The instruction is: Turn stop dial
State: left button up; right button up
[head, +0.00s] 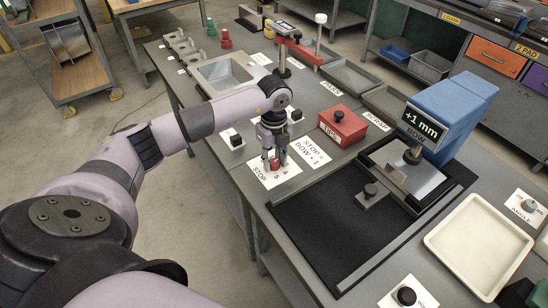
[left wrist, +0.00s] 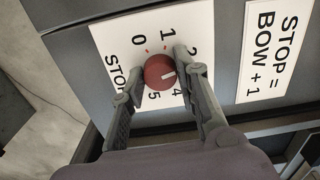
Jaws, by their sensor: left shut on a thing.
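The stop dial is a round red knob (left wrist: 160,72) on a white card (left wrist: 110,42) marked STOP and numbered around the knob. Its white mark points right in the left wrist view, between the 2 and the 4, where a finger hides the card. My left gripper (head: 273,160) reaches down over the card, its fingers on either side of the red knob. In the left wrist view the gripper (left wrist: 159,56) is shut on the knob. A sign (head: 311,152) reads STOP = BOW + 1. A blue device has a display (head: 421,125) reading +1 mm. My right gripper is not in view.
A red box (head: 343,126) with a knob stands behind the sign. A black mat (head: 330,235) and a cream tray (head: 478,246) lie to the right. A black knob (head: 405,296) sits at the front edge.

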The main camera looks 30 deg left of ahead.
aim_at(274, 162)
pick_arm(q)
jog(key=shift+n, duration=0.7)
jog(key=o, duration=1.2)
jog(key=shift+c, duration=0.2)
notch_tip(274, 162, up, 12)
